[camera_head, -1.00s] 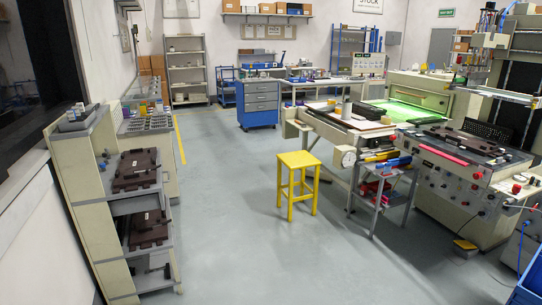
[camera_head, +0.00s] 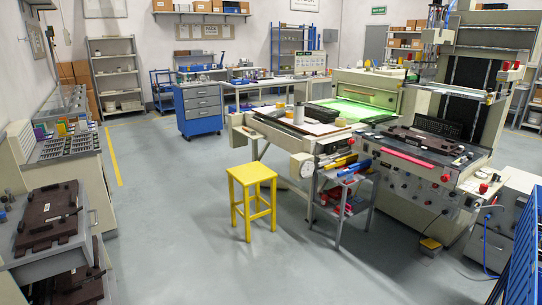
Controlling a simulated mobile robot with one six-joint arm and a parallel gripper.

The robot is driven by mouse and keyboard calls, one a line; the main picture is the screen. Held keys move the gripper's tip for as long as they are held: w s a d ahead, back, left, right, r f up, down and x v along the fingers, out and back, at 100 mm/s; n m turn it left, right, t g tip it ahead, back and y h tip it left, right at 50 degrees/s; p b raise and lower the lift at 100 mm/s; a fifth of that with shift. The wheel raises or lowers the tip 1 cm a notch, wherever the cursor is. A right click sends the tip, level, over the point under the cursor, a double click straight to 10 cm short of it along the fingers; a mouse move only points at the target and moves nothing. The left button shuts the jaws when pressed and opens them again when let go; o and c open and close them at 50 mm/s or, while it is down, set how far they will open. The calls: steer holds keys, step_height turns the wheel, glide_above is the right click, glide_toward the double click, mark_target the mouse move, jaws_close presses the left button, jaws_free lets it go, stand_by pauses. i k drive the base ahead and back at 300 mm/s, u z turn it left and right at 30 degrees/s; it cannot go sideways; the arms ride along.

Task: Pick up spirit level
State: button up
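I cannot make out the spirit level for certain. A long yellow bar (camera_head: 340,162) lies on top of the small grey cart (camera_head: 371,196) at the centre right, and it may be the level. Blue and dark bar-like items lie beside it, too small to tell apart. A long pink-red bar (camera_head: 409,157) lies along the front of the machine to the right of the cart. My gripper is not in view.
A yellow stool (camera_head: 252,175) stands left of the cart. A foot pedal (camera_head: 430,246) with a cable lies on the floor at right. Shelves with brown plates (camera_head: 47,219) line the left. The grey floor (camera_head: 170,200) between is clear.

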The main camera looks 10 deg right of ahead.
mark_target(461, 161)
steer(key=z, duration=0.5)
steer(key=i, duration=0.55)
steer(key=z, duration=0.85)
steer(key=i, duration=0.75)
steer(key=z, duration=0.45)
steer(key=k, duration=1.3)
steer(key=u, duration=0.3)
steer(key=i, duration=0.5)
steer(key=u, duration=0.15)
